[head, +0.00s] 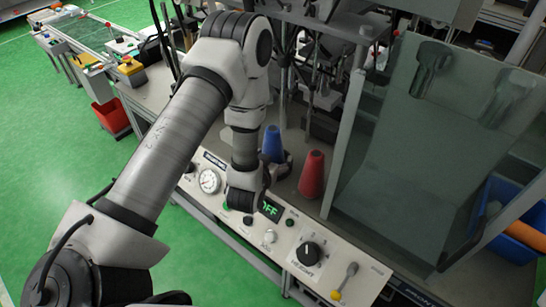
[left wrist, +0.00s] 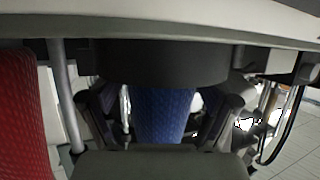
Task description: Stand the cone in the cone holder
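A blue cone (head: 272,144) stands on the machine's deck behind the control panel. A red cone (head: 313,174) stands upright to its right. My left gripper (head: 270,168) is low beside the blue cone and partly hidden by my own wrist. In the left wrist view the blue cone (left wrist: 164,115) is between the two spread fingers, with a narrow gap showing on its right side; the gripper (left wrist: 165,125) looks open around it. The red cone (left wrist: 22,110) fills the left edge there. I cannot make out the cone holder for certain. My right gripper is not in view.
The control panel (head: 268,237) with gauge, knobs and display runs along the front. A clear guard panel (head: 425,150) stands right of the red cone. A blue crate (head: 519,247) with an orange object is at the far right. Machine posts stand behind the cones.

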